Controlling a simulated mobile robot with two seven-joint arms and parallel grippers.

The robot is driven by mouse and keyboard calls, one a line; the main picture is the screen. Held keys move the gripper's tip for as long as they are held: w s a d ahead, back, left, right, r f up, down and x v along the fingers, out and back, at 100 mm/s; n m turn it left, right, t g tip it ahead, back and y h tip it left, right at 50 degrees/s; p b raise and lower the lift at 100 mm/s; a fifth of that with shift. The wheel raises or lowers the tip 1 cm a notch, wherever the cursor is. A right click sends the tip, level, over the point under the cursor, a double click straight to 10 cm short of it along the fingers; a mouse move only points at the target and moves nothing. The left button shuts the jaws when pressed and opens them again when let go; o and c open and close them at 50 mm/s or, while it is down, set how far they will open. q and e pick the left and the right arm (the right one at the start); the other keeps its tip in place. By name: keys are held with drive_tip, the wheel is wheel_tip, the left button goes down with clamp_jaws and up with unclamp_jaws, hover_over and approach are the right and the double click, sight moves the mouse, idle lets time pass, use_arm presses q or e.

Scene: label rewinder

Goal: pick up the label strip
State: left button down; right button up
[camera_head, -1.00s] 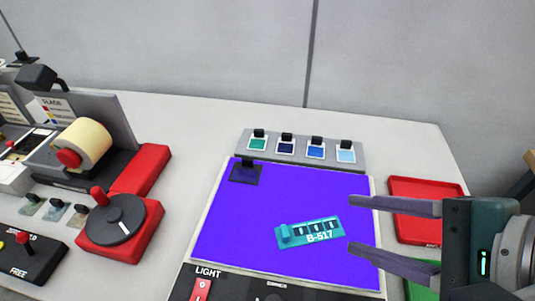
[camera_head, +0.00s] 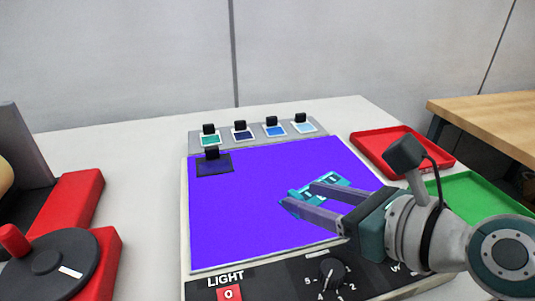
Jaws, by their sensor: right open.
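The teal label strip (camera_head: 334,179) lies on the lit violet panel (camera_head: 235,220), right of its middle. My right gripper (camera_head: 298,196) reaches in from the right with its two grey-purple fingers apart. The fingers are over the strip and hide much of it, including its printed text. I cannot tell whether they touch it or how high above it they are. My left gripper is not in view.
A dark blue swatch with a black knob (camera_head: 214,165) lies on the panel's far left. Several colour swatches stand on a grey rack (camera_head: 230,146) behind. A red tray (camera_head: 440,152) and green tray (camera_head: 490,192) are at right. A red device with a dark dial (camera_head: 50,268) stands at left.

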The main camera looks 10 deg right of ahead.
sight(299, 196)
drive_tip(key=w+f, duration=0.1)
drive_tip(key=w+f+b, duration=0.1)
drive_tip(key=w, duration=0.1)
drive_tip(key=shift+w+a+f+b, duration=0.15)
drive_tip(key=shift+a+f+b, duration=0.05)
drive_tip(key=shift+a+b, duration=0.15)
drive_tip(key=shift+w+a+f, duration=0.1)
drive_tip(key=shift+w+a, duration=0.1)
drive_tip(key=shift+w, duration=0.05)
drive_tip(key=c, duration=0.3)
clamp_jaws()
